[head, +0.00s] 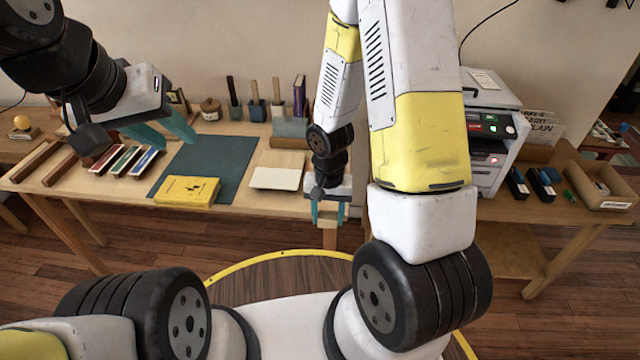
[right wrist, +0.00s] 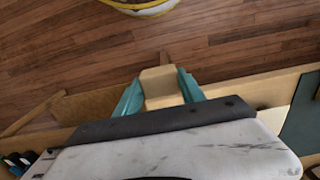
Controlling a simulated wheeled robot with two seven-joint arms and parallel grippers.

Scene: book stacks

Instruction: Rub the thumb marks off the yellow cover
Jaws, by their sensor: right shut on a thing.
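The yellow book (head: 186,192) lies flat near the front edge of the table, partly on the dark green mat (head: 222,158). Faint darker marks show on its cover; at this size I cannot make out thumb marks clearly. My left gripper (head: 178,143) is open and empty, above the back left of the mat and behind the book. My right gripper (head: 328,215) is at the table's front right corner, right of the book and apart from it. In the right wrist view its teal fingers (right wrist: 157,95) are shut on a tan block (right wrist: 160,84).
A cream pad (head: 276,178) lies right of the mat. Pots with upright tools (head: 255,105) stand along the back. A printer (head: 490,130) and an open cardboard box (head: 600,185) are on the right table.

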